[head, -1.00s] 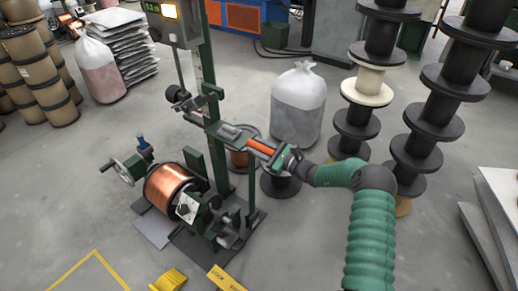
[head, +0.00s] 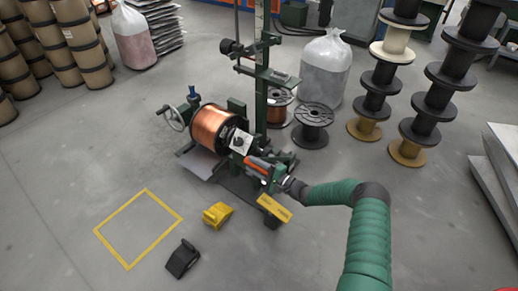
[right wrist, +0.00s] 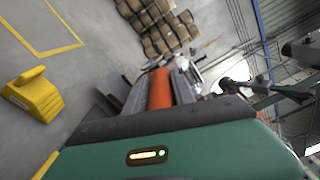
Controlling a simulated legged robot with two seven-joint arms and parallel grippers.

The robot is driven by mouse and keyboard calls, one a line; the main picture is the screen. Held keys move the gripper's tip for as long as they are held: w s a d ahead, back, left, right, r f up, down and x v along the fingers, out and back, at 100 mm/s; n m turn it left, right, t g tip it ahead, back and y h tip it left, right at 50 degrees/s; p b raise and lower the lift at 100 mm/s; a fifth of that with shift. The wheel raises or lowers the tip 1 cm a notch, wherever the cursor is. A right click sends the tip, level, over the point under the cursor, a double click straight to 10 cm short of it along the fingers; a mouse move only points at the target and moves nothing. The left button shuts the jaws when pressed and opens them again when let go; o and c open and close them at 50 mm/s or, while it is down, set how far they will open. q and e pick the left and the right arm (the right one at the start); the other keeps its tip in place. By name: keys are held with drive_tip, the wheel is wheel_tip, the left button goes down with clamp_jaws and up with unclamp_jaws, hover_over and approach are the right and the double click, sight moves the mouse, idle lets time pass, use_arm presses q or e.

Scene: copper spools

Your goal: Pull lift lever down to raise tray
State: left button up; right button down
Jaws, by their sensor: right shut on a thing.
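A dark green winding machine with a tall post (head: 261,75) stands mid-view in the head view. A copper-wound spool (head: 212,126) with black flanges is mounted low on it, with a white plate (head: 237,141) at its near end. The right wrist view shows the orange part (right wrist: 160,88) ahead of the green housing. I cannot single out the tray. My left gripper is out of view.
An empty black spool (head: 313,119) and a filled bag (head: 325,72) stand behind right, with spool stacks beyond. Grey sheets (head: 503,165) are at far right.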

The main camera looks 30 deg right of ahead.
drive_tip(key=s+a+f+n+b, duration=0.1)
drive_tip(key=a+f, duration=0.3)
drive_tip(key=f, duration=0.5)
drive_tip(key=s+a+f+n+b, duration=0.2)
drive_tip(key=a+f+n+b, duration=0.1)
drive_tip(key=f, duration=0.7)
drive_tip(key=shift+s+a+f+n+b, duration=0.2)
drive_tip(key=shift+a+n+b, duration=0.15)
drive_tip(key=shift+a+n, duration=0.3)
drive_tip(key=shift+f, duration=0.1)
drive_tip(key=c, duration=1.3)
unclamp_jaws()
drive_tip(key=shift+f, duration=0.15)
drive_tip(key=shift+o, duration=0.9)
drive_tip(key=shift+f, duration=0.1)
